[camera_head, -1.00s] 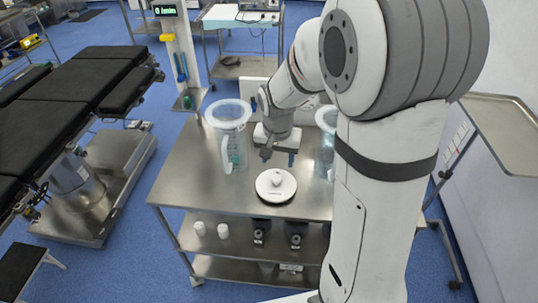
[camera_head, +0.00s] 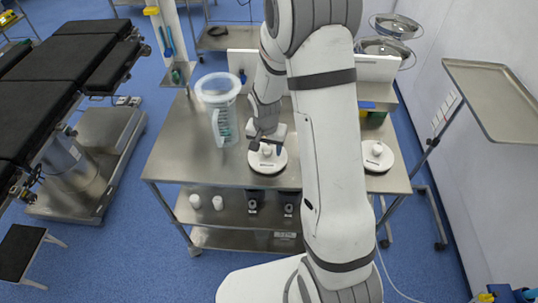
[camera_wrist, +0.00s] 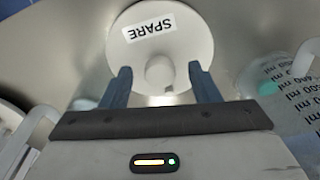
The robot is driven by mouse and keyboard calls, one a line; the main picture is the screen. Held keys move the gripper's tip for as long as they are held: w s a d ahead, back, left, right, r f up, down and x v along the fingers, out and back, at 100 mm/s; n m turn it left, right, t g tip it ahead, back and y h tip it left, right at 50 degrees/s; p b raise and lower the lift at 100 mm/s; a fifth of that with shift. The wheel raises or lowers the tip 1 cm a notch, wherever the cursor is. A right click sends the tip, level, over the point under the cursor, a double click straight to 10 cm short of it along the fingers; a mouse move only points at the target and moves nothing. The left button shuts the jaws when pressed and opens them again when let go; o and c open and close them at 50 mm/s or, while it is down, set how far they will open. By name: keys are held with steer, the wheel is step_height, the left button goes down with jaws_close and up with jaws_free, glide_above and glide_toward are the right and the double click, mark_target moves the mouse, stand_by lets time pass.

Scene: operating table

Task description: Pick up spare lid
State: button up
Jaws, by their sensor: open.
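The spare lid (camera_wrist: 190,40) is a white round disc with a central knob and a label reading SPARE. In the head view the lid (camera_head: 262,166) lies flat on the steel table, partly covered by my gripper (camera_head: 267,147). In the wrist view my gripper (camera_wrist: 160,78) is open, its two dark fingers apart, with the knob (camera_wrist: 159,70) in the space between them. I cannot tell whether the fingertips are level with the knob. Nothing is held.
A clear measuring jug (camera_head: 222,120) with a handle stands left of the lid on the steel table (camera_head: 185,160). A second white lid (camera_head: 377,155) lies at the right, beyond my arm. A tray on a stand (camera_head: 495,95) is further right. The table's front left is clear.

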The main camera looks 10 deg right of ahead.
steer(key=shift+c, duration=0.5)
jaws_close()
